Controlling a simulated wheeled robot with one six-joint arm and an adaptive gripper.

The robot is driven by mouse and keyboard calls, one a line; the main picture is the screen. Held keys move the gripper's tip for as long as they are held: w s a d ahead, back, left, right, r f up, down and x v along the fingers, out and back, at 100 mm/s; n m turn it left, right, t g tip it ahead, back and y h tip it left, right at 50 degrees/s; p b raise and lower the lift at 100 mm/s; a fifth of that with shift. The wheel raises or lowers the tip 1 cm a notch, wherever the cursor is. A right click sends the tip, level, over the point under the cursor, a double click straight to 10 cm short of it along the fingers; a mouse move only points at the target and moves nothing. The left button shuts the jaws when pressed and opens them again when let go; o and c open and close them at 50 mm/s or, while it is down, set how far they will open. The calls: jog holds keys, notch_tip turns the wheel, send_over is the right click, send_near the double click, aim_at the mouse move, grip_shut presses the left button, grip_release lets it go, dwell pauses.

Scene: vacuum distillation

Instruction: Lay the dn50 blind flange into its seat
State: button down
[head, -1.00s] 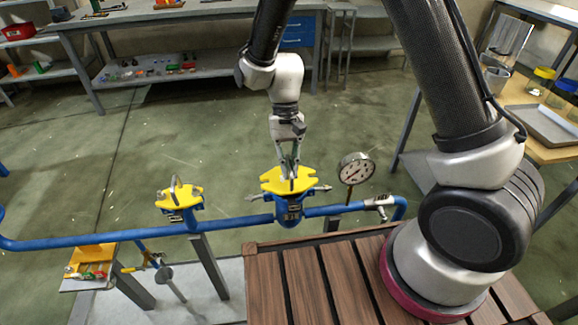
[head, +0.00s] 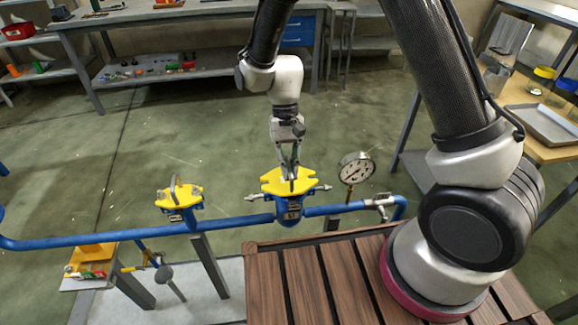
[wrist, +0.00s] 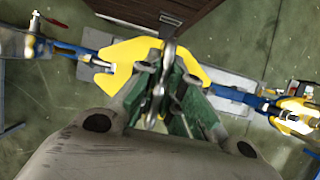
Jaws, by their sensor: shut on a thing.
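The yellow blind flange (head: 272,186) is a notched plate with a metal handle, at the top of the blue fitting (head: 289,215) in the middle of the head view. My gripper (head: 291,177) points down over its middle and is shut on the handle. In the wrist view, the notched yellow plate (wrist: 125,62) lies below the green-padded fingers (wrist: 165,105), and its metal handle (wrist: 170,50) rises between them. The flange looks about level over the fitting. The contact face below it is hidden, so I cannot tell whether it is fully seated.
Metal swing bolts (head: 258,197) stick out on both sides of the fitting. A second yellow plate with a handle (head: 180,196) stands to the left on the blue pipe (head: 110,238). A pressure gauge (head: 356,168) stands close on the right. A slatted wooden deck (head: 330,270) is in front.

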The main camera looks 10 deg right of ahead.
jog(key=shift+f, duration=0.5)
jog(key=c, duration=1.5)
grip_release()
jog(key=v, duration=1.2)
